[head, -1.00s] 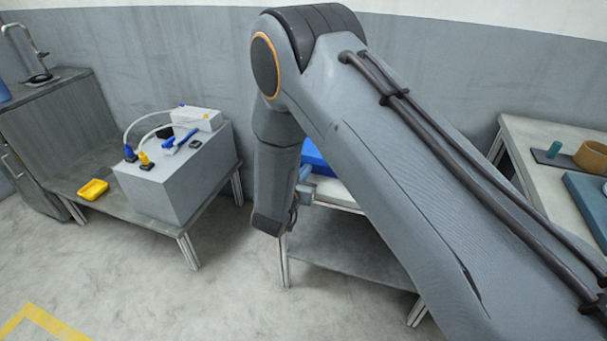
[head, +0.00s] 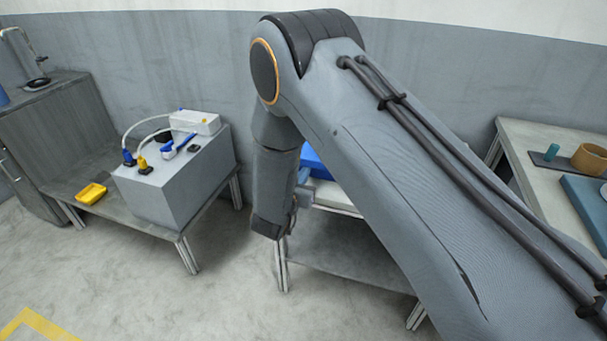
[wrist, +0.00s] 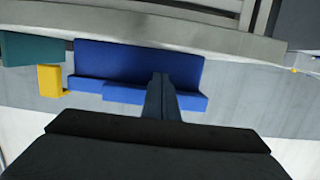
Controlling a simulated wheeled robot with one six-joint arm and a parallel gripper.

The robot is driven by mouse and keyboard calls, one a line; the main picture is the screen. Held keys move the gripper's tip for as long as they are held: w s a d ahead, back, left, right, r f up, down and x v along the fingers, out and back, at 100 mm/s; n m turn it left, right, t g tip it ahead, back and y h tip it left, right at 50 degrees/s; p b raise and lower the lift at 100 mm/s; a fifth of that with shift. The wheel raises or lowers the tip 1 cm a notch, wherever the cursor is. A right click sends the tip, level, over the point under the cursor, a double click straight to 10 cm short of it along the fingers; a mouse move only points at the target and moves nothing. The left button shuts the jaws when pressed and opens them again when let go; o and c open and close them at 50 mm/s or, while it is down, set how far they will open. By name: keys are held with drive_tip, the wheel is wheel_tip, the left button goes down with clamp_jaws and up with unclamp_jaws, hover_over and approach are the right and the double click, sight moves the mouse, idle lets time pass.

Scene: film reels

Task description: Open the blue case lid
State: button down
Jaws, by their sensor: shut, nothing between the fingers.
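The blue case (wrist: 130,62) shows in the wrist view as a broad blue panel with a narrower blue strip along its lower edge. I cannot tell from this whether its lid is raised. My gripper (wrist: 160,80) has its fingers together and empty, with the tips overlapping the middle of the case in the picture; I cannot tell whether they touch it. In the head view only a corner of the blue case (head: 314,163) shows on a table, mostly hidden behind my arm. My gripper is largely hidden there too.
In the wrist view a yellow block (wrist: 52,80) and a teal block (wrist: 30,48) lie left of the case. In the head view a grey box (head: 180,180) with cables stands left, near a yellow tray (head: 91,194). A table (head: 535,150) stands right.

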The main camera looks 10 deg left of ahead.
sight(306, 154)
drive_tip(key=shift+w+d+r+p, duration=0.1)
drive_tip(key=shift+w+r+p, duration=0.15)
drive_tip(key=shift+r+p, duration=0.6)
drive_tip(key=shift+w+a+r+p, duration=0.1)
drive_tip(key=shift+w+r+p, duration=0.2)
drive_tip(key=shift+r, duration=0.95)
drive_tip(key=shift+w+d+r+p, duration=0.1)
drive_tip(key=shift+w+r+p, duration=0.15)
drive_tip(key=shift+r+p, duration=0.6)
drive_tip(key=shift+r+b, duration=0.2)
drive_tip(key=shift+b, duration=0.1)
drive_tip(key=shift+w+r+p, duration=0.4)
drive_tip(key=shift+w+r, duration=0.35)
drive_tip(key=shift+r, duration=0.3)
drive_tip(key=shift+w+r+p, duration=0.35)
drive_tip(key=shift+w+r, duration=0.35)
drive_tip(key=shift+r, duration=0.35)
drive_tip(key=shift+w+d+r, duration=0.1)
drive_tip(key=shift+w+r, duration=0.65)
drive_tip(key=shift+w, duration=0.2)
drive_tip(key=shift+w+d+r, duration=0.1)
drive_tip(key=shift+w+r, duration=0.6)
drive_tip(key=shift+w, duration=0.2)
